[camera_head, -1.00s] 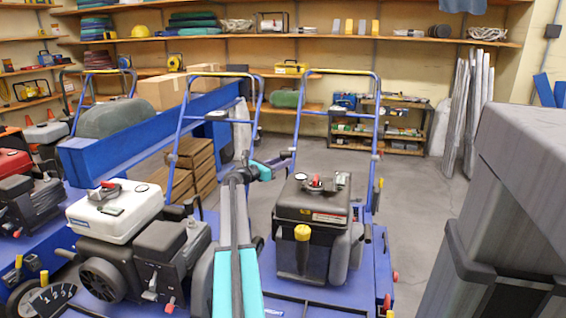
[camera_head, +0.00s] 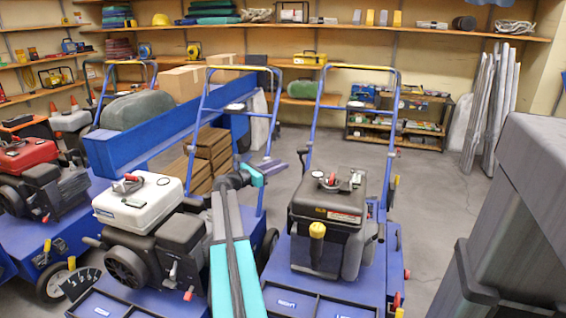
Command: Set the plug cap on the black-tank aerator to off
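The black-tank aerator (camera_head: 335,262) stands right of centre in the head view, on a blue deck with a tall blue handle. Its black tank (camera_head: 327,200) carries a round filler cap (camera_head: 327,181) with a red part on top. A yellow-topped stick (camera_head: 317,231) stands at the tank's front. My gripper (camera_head: 281,168) is at the end of my teal arm, left of and apart from the tank. Its finger opening is unclear.
A white-tank aerator (camera_head: 138,205) stands close on the left, with a red-tank one (camera_head: 27,155) beyond it. A large grey object (camera_head: 535,200) fills the right. Floor is clear between it and the aerator.

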